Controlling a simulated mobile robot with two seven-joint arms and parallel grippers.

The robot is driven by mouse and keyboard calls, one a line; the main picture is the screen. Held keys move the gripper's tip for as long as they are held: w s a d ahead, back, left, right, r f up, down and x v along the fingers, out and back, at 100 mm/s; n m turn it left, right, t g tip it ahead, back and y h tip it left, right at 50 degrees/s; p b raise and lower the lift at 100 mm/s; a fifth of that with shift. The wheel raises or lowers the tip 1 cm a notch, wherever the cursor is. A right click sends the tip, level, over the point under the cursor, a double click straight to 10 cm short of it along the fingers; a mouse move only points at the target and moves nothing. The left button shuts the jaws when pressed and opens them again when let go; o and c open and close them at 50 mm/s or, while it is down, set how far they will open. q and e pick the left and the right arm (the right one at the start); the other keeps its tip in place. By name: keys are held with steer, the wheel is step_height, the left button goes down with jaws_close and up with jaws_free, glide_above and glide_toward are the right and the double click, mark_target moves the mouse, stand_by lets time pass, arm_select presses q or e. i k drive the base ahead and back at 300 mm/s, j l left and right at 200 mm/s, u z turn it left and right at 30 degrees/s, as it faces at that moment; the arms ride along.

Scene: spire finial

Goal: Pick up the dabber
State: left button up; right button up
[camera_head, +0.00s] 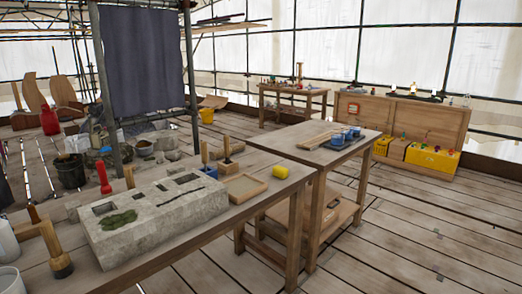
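Two tools on the near workbench (285,187) could be the dabber, and I cannot tell which one is. One is an upright wooden-handled tool (227,150) with a wider, dark-edged foot, behind the stone block (155,217). The other is a wooden-handled tool (53,246) with a thick dark lower end, at the bench's left front. The grey stone block has rectangular recesses and a green mossy patch. Neither of my grippers is in view.
A shallow wooden tray (246,188) and a yellow cylinder (280,171) lie right of the block. A red-handled tool (103,177) stands behind it. Pale containers (8,240) crowd the left edge. A second table (290,145) holds blue cups (346,134). The right floor is clear.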

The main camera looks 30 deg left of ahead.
mark_target(226, 139)
steer(key=i+u, duration=0.1)
steer(key=i, duration=0.6)
steer(key=i+l, duration=0.15)
steer(key=i, duration=0.5)
steer(key=i+l+u, duration=0.1)
steer(key=i+u, duration=0.35)
steer(key=i+l+u, duration=0.3)
steer(key=i+u, duration=0.15)
